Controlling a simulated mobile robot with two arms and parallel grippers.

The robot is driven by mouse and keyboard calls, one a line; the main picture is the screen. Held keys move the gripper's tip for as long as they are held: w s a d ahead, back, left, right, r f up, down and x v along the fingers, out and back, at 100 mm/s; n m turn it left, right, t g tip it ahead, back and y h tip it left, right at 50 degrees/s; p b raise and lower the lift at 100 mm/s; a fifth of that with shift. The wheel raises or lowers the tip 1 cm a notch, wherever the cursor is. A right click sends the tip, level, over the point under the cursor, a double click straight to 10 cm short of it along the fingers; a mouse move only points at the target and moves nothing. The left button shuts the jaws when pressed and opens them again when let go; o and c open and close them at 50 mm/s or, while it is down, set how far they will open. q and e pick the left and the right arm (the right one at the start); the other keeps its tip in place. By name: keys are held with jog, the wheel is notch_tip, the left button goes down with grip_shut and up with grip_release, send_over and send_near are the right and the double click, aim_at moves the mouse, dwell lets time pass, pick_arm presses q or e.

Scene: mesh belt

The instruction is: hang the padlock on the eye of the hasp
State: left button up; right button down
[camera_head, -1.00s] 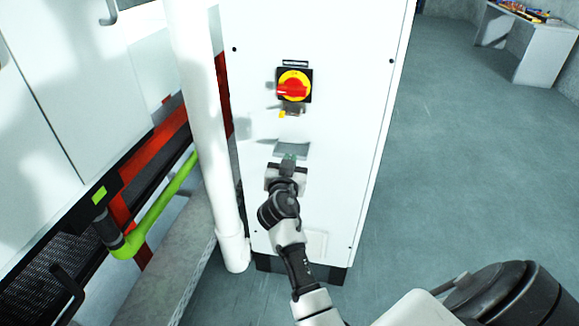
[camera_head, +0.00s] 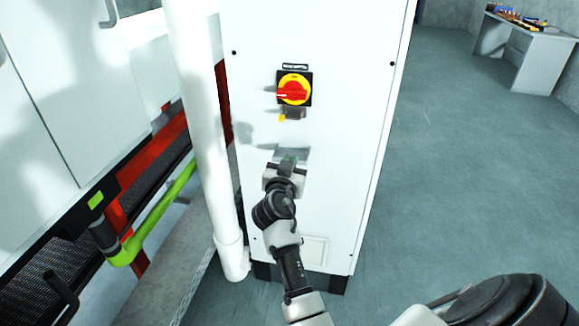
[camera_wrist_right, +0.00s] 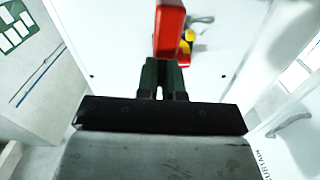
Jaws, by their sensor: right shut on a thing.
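My right gripper (camera_head: 287,165) is in front of the white cabinet, below the red and yellow rotary switch (camera_head: 294,90). In the right wrist view, its dark fingers (camera_wrist_right: 164,80) are shut on a red block (camera_wrist_right: 170,28), which looks like the padlock's body. Its shackle cannot be made out, and the padlock does not show clearly in the head view. The small grey hasp (camera_head: 293,113) sits just under the switch, with a yellow bit at its left. Its eye is too small to tell. The gripper is below the hasp and apart from it. My left gripper is not in view.
The white cabinet front (camera_head: 335,150) is otherwise flat and clear. A white vertical pipe (camera_head: 200,120) stands along its left side, beside a machine with a green pipe (camera_head: 160,210). Open floor (camera_head: 460,170) lies to the right, with a grey table (camera_head: 530,50) far off.

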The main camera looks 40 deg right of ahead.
jog(key=b+x, duration=0.5)
jog(key=x, duration=0.6)
dwell(1.2)
jog(key=shift+r, duration=0.15)
jog(key=shift+w+a+r+p, duration=0.2)
jog(key=shift+w+a+r, duration=0.05)
jog(key=shift+r, duration=0.65)
jog(key=shift+w+a+r+p, duration=0.2)
jog(key=shift+w+a+r, duration=0.1)
jog(key=shift+r, duration=0.65)
jog(key=shift+w+a+r+p, duration=0.2)
jog(key=shift+w+a+r, duration=0.05)
jog(key=shift+r, duration=0.65)
jog(key=shift+b, duration=0.3)
jog(key=shift+w+d, duration=0.1)
jog(key=shift+d, duration=0.05)
